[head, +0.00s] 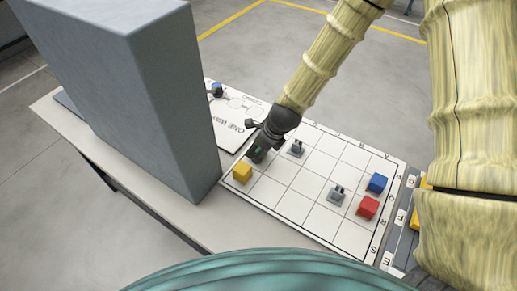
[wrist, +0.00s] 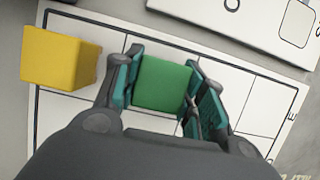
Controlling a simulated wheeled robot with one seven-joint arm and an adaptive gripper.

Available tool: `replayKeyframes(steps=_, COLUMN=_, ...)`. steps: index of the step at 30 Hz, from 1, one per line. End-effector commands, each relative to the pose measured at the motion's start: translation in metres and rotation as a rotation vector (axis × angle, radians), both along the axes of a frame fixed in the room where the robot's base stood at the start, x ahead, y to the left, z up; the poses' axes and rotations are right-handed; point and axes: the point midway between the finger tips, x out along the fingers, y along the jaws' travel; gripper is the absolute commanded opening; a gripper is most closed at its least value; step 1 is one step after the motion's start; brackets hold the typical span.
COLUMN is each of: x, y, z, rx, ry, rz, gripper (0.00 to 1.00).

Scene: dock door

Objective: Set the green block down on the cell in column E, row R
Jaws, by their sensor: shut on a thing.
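My gripper (head: 258,154) is low over the far-left corner of the white grid board (head: 300,206) in the head view. In the wrist view its two fingers are shut on the green block (wrist: 162,84), one on each side. Only a dark green sliver of the block shows in the head view. I cannot tell whether the block touches the board. The board has letters along its edges, small and hard to read in the head view. A letter E shows at the board's right edge in the wrist view.
A yellow block (head: 242,172) sits close beside my gripper. Grey pronged pieces (head: 297,148) (head: 337,194), a blue block (head: 377,182) and a red block (head: 368,208) stand on the board. A tall grey box (head: 150,100) rises at left. Several middle cells are bare.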

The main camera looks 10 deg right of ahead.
Motion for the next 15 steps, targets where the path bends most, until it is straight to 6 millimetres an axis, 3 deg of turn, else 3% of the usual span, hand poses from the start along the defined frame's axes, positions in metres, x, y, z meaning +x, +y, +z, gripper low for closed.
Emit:
replayKeyframes(steps=7, x=-0.0001, y=0.0003, z=-0.0023, rx=0.0, ry=0.0, rz=-0.001, gripper=0.16)
replayKeyframes(steps=8, x=-0.0001, y=0.0003, z=-0.0023, rx=0.0, ry=0.0, rz=-0.001, gripper=0.42)
replayKeyframes(steps=9, x=-0.0001, y=0.0002, z=-0.0018, rx=0.0, ry=0.0, rz=-0.001, gripper=0.5)
replayKeyframes(steps=11, x=-0.0001, y=0.0002, z=-0.0017, rx=0.0, ry=0.0, rz=-0.001, gripper=0.6)
replayKeyframes(steps=15, x=-0.0001, y=0.0002, z=-0.0015, rx=0.0, ry=0.0, rz=0.0, gripper=0.62)
